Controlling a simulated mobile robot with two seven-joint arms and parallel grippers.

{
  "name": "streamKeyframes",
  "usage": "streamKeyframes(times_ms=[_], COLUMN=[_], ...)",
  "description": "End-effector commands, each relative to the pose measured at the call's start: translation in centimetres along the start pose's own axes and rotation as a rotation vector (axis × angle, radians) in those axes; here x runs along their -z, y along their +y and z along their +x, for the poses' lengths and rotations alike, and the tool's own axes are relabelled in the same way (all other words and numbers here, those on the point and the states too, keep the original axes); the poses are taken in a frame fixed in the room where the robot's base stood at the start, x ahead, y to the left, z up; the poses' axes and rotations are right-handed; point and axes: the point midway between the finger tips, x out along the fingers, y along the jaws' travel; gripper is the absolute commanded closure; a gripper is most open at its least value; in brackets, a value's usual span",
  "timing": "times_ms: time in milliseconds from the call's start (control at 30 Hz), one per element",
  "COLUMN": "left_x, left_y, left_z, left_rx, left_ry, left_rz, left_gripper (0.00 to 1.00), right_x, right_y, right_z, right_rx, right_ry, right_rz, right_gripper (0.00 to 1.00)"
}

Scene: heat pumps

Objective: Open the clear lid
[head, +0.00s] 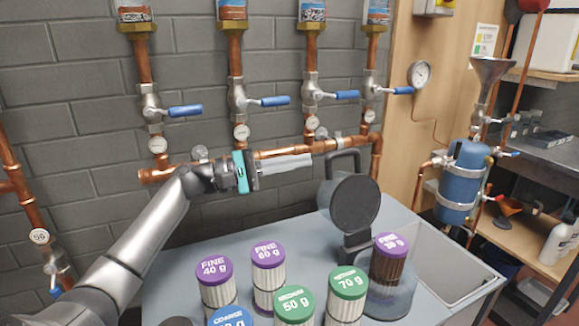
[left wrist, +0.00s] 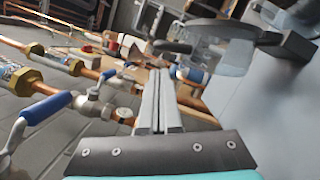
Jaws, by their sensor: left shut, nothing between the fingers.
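A brown cartridge with a purple cap (head: 391,246) stands in the vessel. My left gripper (head: 310,162) is shut and empty, left of the handle and apart from it. It shows in the left wrist view (left wrist: 158,78).
Several capped cartridges (head: 267,270) stand on the grey counter (head: 180,262) at front left. Copper pipes with blue-handled valves (head: 270,101) run along the wall behind my left gripper. A sink basin (head: 440,262) is at right. The counter between gripper and cartridges is clear.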

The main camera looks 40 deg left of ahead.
Motion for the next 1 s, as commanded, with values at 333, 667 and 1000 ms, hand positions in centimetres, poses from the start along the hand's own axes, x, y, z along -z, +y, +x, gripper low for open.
streamKeyframes(times_ms=[333,667,1000], left_x=[0.0,0.1,-0.2], left_y=[0.0,0.0,0.0], left_z=[5.1,6.3,6.3], left_rx=[0.0,0.001,0.004], left_ry=[0.0,0.002,0.002], left_rz=[0.0,0.0,0.01], left_gripper=[1.0,1.0,1.0], right_x=[0.8,1.1,1.2], right_y=[-0.3,-0.4,-0.4], right_z=[-1.1,-1.5,-1.7], right_rx=[0.005,0.006,0.006], right_ry=[0.003,0.007,0.012], right_rz=[0.003,0.003,0.004], right_gripper=[0.47,0.47,0.47])
